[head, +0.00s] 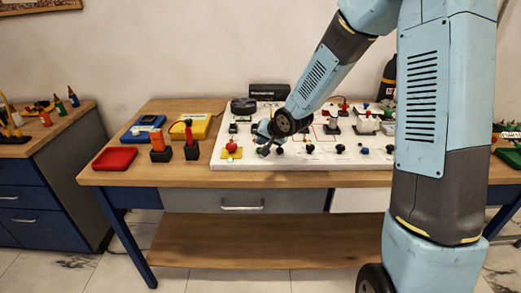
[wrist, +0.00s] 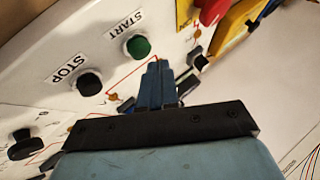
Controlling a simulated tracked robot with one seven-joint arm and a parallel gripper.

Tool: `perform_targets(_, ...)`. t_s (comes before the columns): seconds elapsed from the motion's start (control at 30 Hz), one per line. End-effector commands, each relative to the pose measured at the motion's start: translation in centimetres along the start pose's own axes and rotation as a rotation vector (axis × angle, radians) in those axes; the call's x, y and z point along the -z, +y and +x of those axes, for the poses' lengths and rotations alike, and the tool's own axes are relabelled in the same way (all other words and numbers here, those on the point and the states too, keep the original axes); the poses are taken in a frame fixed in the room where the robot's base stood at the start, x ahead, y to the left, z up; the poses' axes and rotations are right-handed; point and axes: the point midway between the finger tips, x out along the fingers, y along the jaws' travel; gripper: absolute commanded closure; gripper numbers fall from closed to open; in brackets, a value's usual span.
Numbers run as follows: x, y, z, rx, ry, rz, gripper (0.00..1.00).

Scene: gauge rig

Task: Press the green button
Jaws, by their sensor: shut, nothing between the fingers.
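The green button (wrist: 138,46) sits on the white panel (wrist: 105,25) under a START label in the wrist view. A black button (wrist: 90,83) with a STOP label is to its left and lower. My gripper (wrist: 158,66) is shut and empty. Its fingertips show just below and right of the green button; I cannot tell the gap to the panel. In the head view my gripper (head: 266,149) is low over the front left part of the panel (head: 222,161). I cannot make out the green button there.
A red knob on a yellow plate (head: 232,152) stands left of my gripper. Several black knobs line the panel's front to the right. A red tray (head: 115,158), a blue box (head: 143,128) and a yellow box (head: 196,124) stand on the wooden table (head: 300,180) at the left.

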Motion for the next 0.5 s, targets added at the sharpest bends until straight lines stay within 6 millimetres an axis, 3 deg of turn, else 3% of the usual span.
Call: perform_targets(0.5,-0.32,0.26,0.35,0.0,-0.001,0.0,1.0)
